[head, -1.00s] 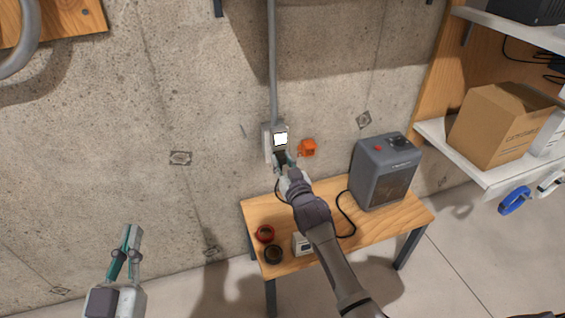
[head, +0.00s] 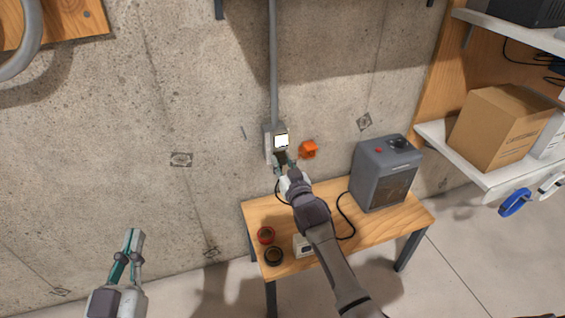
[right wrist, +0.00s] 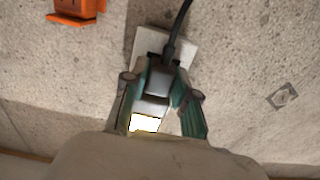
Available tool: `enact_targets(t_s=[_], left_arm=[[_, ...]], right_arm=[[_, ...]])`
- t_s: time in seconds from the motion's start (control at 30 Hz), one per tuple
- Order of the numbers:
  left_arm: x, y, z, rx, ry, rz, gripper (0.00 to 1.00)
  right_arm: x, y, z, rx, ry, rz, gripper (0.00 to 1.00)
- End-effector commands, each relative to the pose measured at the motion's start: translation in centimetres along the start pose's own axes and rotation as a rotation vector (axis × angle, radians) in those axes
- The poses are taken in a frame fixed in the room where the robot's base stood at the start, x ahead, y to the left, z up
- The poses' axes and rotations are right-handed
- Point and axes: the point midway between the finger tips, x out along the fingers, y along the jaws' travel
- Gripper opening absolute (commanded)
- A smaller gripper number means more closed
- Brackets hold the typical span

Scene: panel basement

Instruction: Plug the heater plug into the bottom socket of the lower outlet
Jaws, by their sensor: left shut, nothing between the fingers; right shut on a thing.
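The grey outlet box (head: 268,146) is on the concrete wall at the end of a vertical conduit, with a bright white panel (head: 281,141) on its upper part. My right gripper (head: 285,165) is at the lower part of the box, shut on the heater plug. In the right wrist view the dark plug (right wrist: 160,82) sits between the green fingers, in front of the light plate (right wrist: 181,47), its black cable running off the top. Plug and fingers hide the socket; I cannot tell how deep the plug sits. My left gripper (head: 134,236) is shut and empty, at lower left.
The grey heater (head: 384,172) stands on the wooden table (head: 335,237), with tape rolls (head: 273,256) and a small white box (head: 302,246) near its front left. An orange wall fixture (head: 308,149) is right of the outlet. Shelves with a cardboard box (head: 498,127) stand at right.

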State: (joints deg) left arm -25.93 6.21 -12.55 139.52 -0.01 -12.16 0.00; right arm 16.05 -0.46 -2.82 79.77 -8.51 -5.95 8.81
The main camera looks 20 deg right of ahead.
Motion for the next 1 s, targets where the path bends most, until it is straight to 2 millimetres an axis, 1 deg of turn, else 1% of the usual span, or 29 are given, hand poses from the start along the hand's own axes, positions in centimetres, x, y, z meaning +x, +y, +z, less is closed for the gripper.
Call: enact_targets(t_s=[0.3, 0.53, 1.0], left_arm=[[-0.01, -0.02, -0.08, 0.0, -0.001, -0.001, 0.0], [-0.04, -0.03, 0.23, 0.0, -0.019, -0.001, 0.0], [-0.05, -0.06, 0.25, 0.001, -0.021, -0.001, 0.0]], right_arm=[[0.19, -0.02, -0.06, 0.0, 0.001, 0.0, 0.0], [0.5, -0.02, -0.06, 0.0, 0.001, 0.0, 0.0], [0.51, -0.02, -0.05, 0.0, 0.001, 0.0, 0.0]])
